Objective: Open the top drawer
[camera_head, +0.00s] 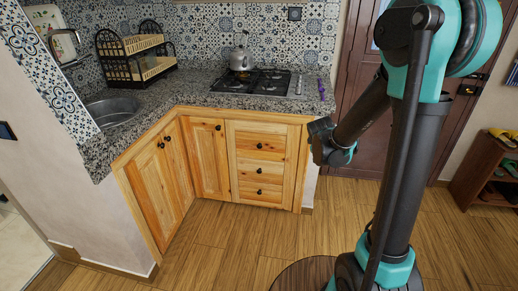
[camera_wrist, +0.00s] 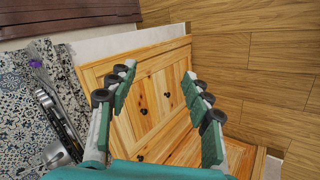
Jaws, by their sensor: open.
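The top drawer (camera_head: 245,137) is the upper front of a light wooden drawer stack under the counter. It looks closed, with a small dark round knob (camera_head: 260,145). My gripper (camera_head: 316,135) is to the right of the stack in the head view; its fingers are hard to make out there. In the wrist view my gripper (camera_wrist: 158,75) is open and empty, its fingers spread across the tilted view of the wooden front. Dark knobs show between the fingers, and one (camera_wrist: 143,111) seems to be the top drawer's. No finger touches a knob that I can see.
The granite counter (camera_head: 185,96) overhangs the cabinets and holds a gas hob (camera_head: 262,82), kettle (camera_head: 241,60) and dish rack (camera_head: 135,55). Cupboard doors (camera_head: 207,155) stand left of the drawers. The wooden floor (camera_head: 225,230) in front is clear. A shoe shelf (camera_head: 480,170) stands far right.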

